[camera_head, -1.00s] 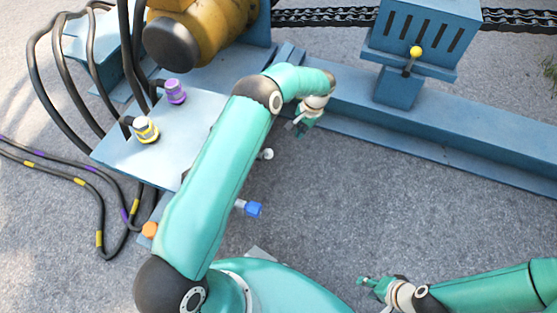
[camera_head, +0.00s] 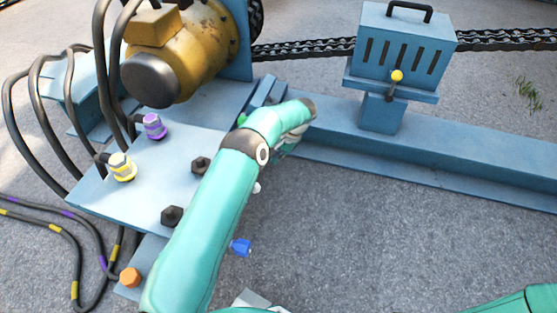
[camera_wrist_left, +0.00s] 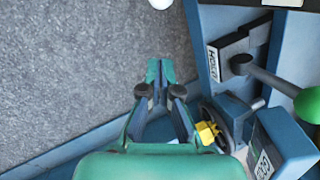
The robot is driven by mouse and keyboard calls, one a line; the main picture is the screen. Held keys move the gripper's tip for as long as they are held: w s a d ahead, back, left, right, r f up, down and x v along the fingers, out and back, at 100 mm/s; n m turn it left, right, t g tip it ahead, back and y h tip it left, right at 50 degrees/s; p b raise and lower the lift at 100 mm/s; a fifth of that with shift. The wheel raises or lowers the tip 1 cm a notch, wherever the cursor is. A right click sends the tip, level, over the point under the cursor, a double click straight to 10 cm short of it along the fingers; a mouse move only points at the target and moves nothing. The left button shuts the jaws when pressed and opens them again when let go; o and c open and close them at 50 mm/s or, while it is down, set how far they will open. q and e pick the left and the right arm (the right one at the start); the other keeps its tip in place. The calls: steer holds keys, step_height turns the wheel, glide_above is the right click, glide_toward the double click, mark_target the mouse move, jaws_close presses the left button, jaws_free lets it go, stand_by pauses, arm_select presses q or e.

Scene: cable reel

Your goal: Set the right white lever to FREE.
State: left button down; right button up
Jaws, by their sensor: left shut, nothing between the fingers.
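A small white knob (camera_head: 257,187), which looks like the end of a white lever, shows just right of my left forearm in the head view. Its shaft and any position marks are hidden. A white knob (camera_wrist_left: 160,3) is cut off by the top edge of the left wrist view; I cannot tell whether it is the same one. My left gripper (camera_wrist_left: 157,72) is shut and empty, over grey ground and apart from any lever. In the head view the left gripper (camera_head: 290,143) is partly hidden by its wrist. My right gripper is out of view.
A green-knobbed lever (camera_wrist_left: 308,104) and a yellow part (camera_wrist_left: 207,132) are close right of the left gripper. A blue beam (camera_head: 450,155), a blue knob (camera_head: 241,247) and a yellow-knobbed lever (camera_head: 397,76) stand nearby. Open ground lies right of my left arm.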

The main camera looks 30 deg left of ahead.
arm_select(q)
steer(key=s+a+f+b, duration=0.2)
steer(key=s+a+f, duration=0.1)
steer(key=f, duration=0.6)
steer(key=shift+s+a+b, duration=0.2)
steer(key=shift+s+b, duration=0.15)
steer(key=shift+s, duration=0.2)
